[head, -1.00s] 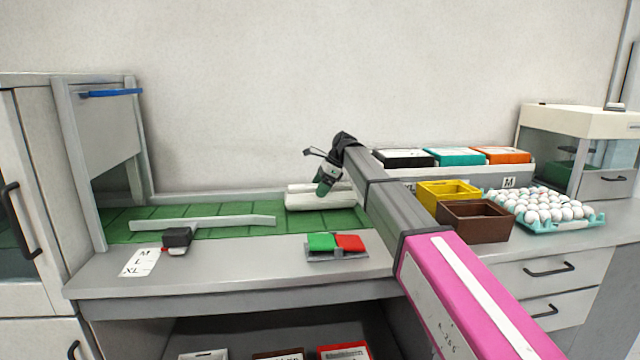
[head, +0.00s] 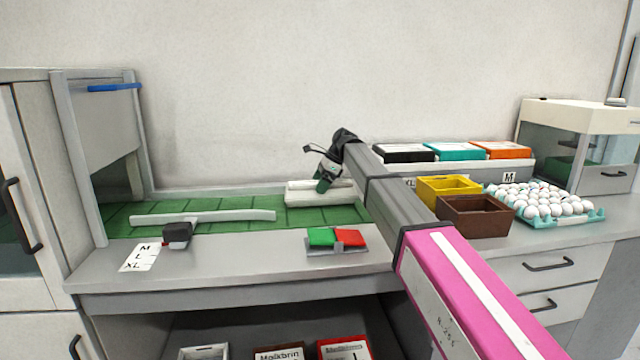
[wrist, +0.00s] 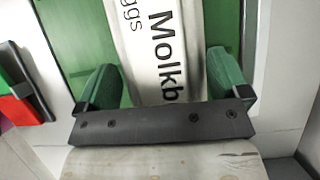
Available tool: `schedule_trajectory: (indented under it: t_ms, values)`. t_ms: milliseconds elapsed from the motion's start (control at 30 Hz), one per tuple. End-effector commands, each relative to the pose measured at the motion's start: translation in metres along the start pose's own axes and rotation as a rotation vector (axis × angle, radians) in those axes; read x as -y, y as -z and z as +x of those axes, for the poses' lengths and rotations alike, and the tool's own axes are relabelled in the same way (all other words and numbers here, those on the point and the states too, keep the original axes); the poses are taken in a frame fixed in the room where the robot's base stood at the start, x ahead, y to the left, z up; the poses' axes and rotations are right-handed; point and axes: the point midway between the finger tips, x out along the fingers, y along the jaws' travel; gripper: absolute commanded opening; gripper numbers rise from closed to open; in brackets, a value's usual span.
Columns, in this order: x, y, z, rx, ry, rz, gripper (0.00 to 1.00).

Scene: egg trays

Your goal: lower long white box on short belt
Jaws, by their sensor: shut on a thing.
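The long white box (head: 300,197) is at the right end of the green belt (head: 140,210), by the back wall. In the wrist view the box (wrist: 160,50) shows printed lettering and lies between the two green fingers of my gripper (wrist: 162,88). The gripper is shut on it. In the head view my gripper (head: 324,178) is over the box from above, and my arm hides the box's right end. Green belt shows around the box; I cannot tell whether its underside touches the belt.
A pale guide bar (head: 215,216) crosses the belt at left. A green and red button panel (head: 337,240) sits on the counter in front. Yellow (head: 448,190) and brown (head: 476,216) boxes and an egg tray (head: 590,216) stand at right.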

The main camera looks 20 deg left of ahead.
Motion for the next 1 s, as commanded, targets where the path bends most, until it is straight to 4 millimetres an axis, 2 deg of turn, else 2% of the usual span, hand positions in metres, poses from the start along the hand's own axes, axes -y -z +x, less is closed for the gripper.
schedule_trajectory:
  t_ms: [433, 467, 500, 767, 867, 1000]
  values:
    - [0.0, 0.001, 0.002, 0.001, 0.001, -0.001, 0.47]
    - [0.0, 0.001, 0.002, 0.001, 0.001, -0.001, 0.97]
    - [0.0, 0.001, 0.002, 0.001, 0.001, 0.0, 1.0]
    - [0.0, 0.002, 0.0, 0.0, 0.001, 0.0, 1.0]
    - [0.001, 0.002, -0.009, 0.0, 0.002, 0.0, 1.0]
    - [0.001, 0.001, -0.032, 0.0, 0.002, 0.0, 1.0]
